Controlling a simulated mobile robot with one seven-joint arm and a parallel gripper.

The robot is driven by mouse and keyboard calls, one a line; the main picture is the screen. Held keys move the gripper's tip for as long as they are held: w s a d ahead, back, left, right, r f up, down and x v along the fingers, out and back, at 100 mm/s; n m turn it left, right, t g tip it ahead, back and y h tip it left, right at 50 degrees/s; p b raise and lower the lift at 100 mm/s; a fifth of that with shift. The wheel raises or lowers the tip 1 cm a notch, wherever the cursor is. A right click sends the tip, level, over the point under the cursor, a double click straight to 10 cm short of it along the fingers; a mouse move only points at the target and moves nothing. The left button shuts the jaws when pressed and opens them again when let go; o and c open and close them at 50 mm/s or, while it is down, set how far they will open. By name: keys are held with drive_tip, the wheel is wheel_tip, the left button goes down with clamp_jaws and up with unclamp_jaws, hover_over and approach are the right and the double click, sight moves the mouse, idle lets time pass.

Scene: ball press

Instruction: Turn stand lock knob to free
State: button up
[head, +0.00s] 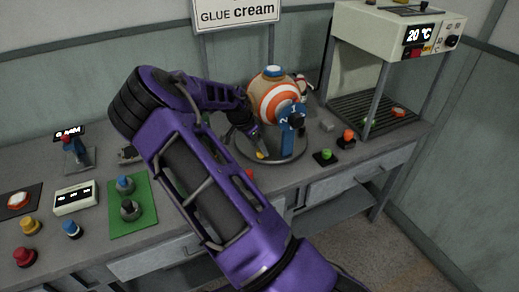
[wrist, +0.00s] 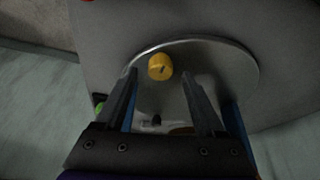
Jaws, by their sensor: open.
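The stand is a round grey plate (wrist: 225,62) with a raised rim. A small yellow knob (wrist: 160,66) with a dark mark on top sits near its edge. In the head view the knob (head: 261,155) shows at the front of the stand plate (head: 285,154), below a ball (head: 273,98) with orange and white rings. My gripper (head: 257,138) is open and points down just above the knob. In the wrist view the knob lies between and slightly beyond the two fingertips. I cannot tell how far above it they are.
A blue bracket marked 1 and 2 (head: 288,138) stands beside the ball on the plate. Green (head: 325,156) and orange (head: 347,136) buttons lie to the right. A heater frame (head: 378,98) stands at the far right. A green mat (head: 145,218) with knobs lies left of my arm.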

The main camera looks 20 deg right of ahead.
drive_tip(key=shift+x, duration=1.25)
clamp_jaws()
